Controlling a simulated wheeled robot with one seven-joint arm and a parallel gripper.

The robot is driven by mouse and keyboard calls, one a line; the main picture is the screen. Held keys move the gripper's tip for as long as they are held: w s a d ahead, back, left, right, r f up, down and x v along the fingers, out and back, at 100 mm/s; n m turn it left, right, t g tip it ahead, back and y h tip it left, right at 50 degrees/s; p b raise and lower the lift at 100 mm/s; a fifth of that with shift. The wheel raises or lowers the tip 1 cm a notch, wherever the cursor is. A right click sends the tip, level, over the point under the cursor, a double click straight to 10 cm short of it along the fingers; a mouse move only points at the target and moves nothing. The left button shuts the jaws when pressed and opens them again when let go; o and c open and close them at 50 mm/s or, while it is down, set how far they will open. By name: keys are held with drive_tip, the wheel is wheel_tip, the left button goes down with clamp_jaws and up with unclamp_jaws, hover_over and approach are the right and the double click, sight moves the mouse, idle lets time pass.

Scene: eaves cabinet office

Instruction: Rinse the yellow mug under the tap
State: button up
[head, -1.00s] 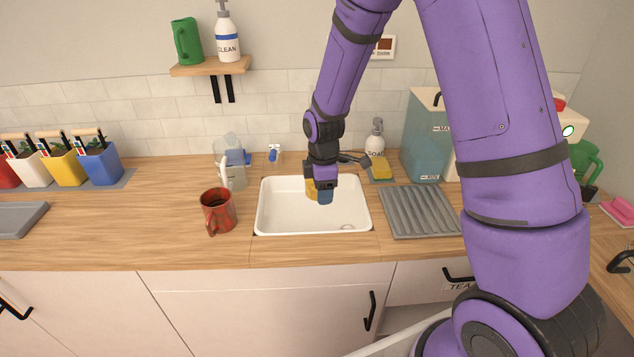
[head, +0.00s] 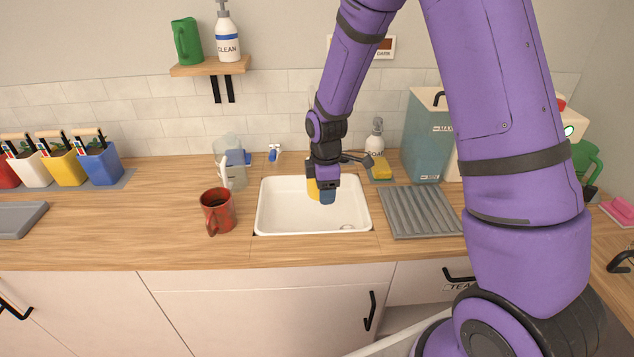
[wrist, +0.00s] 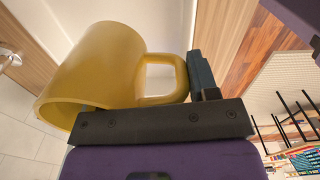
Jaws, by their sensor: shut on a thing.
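The yellow mug (wrist: 105,68) is large in the wrist view, its handle between the fingers of my gripper (wrist: 200,78). My gripper is shut on that handle. In the head view my gripper (head: 327,192) points down over the white sink (head: 275,222), and only a sliver of the yellow mug (head: 312,189) shows beside it. The mug's inside is mostly hidden. In the wrist view a metal piece, seemingly the tap (wrist: 10,58), shows at the left edge near the mug's mouth. In the head view the tap is mostly hidden behind my arm. I cannot tell whether water runs.
A red mug (head: 217,212) with dark contents stands left of the sink, with a clear jug (head: 231,172) behind it. A ridged grey drainer (head: 420,212) lies to the right. A soap bottle (head: 376,140) and yellow sponge (head: 380,170) stand behind. The counter's left middle is clear.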

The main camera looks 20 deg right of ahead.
drive_tip(key=s+a, duration=0.3)
drive_tip(key=s, duration=0.4)
drive_tip(key=shift+s+a, duration=0.15)
drive_tip(key=shift+a, duration=0.05)
idle(0.6)
idle(1.2)
drive_tip(key=s+a+r, duration=0.2)
drive_tip(key=s+r, duration=0.2)
drive_tip(key=shift+s, duration=0.25)
idle(0.3)
idle(0.6)
